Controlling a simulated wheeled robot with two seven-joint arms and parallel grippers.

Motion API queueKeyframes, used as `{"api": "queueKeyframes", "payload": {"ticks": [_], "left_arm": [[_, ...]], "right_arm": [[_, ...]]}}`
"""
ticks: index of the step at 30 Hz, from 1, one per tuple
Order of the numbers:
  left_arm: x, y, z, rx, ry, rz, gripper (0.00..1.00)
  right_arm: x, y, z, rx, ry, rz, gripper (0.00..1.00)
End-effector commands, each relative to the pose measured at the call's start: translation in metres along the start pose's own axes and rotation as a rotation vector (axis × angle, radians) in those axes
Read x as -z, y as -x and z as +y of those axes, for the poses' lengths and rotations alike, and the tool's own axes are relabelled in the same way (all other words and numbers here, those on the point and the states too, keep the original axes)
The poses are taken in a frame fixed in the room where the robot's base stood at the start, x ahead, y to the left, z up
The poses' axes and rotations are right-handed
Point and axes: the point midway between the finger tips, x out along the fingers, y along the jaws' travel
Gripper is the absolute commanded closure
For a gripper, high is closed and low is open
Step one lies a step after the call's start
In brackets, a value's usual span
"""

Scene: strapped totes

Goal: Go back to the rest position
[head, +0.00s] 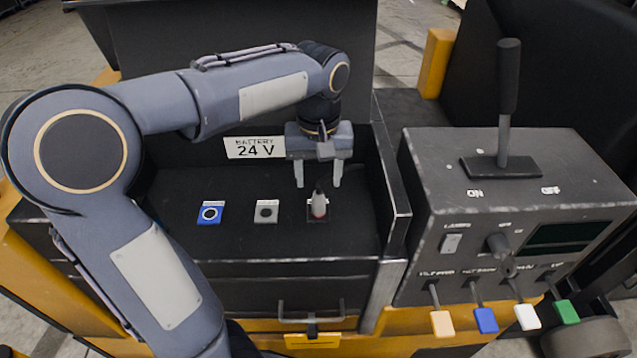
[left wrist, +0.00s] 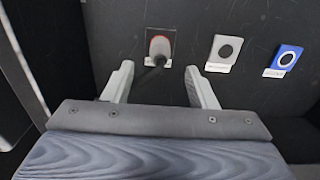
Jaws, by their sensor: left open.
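My left gripper (head: 319,177) points down over the right part of the black tray (head: 175,240). Its two pale fingers are apart with nothing between them in the head view. A small grey-white plug with a dark top (head: 319,205) stands on a dark square just below and in front of the fingers. In the left wrist view the open gripper (left wrist: 158,85) shows its fingers at either side, and the plug (left wrist: 160,48) lies just beyond the fingertips, apart from them. My right gripper does not show in either view.
A white square (head: 266,211) and a blue square (head: 210,212) lie left of the plug. A battery label (head: 255,148) is on the back wall. At right stands a grey control box (head: 500,215) with a tall black lever (head: 508,90) and several coloured tags. The tray's raised side wall (head: 392,190) is close.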

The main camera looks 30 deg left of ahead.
Motion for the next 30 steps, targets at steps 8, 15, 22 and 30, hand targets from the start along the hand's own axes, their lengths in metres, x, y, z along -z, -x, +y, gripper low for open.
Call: {"api": "queueKeyframes", "payload": {"ticks": [8,15,22,30], "left_arm": [[0.0,0.001,0.0,0.0,0.0,0.0,0.48],[0.0,0.001,0.0,-0.001,-0.001,0.0,0.48],[-0.034,-0.001,-0.025,-0.145,-0.086,0.016,0.48],[-0.124,-0.023,-0.052,-0.414,-0.292,0.197,0.48]], "right_arm": [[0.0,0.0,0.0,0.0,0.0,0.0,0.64],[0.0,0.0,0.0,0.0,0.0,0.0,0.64],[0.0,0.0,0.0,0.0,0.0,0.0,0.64],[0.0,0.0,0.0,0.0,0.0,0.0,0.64]]}}
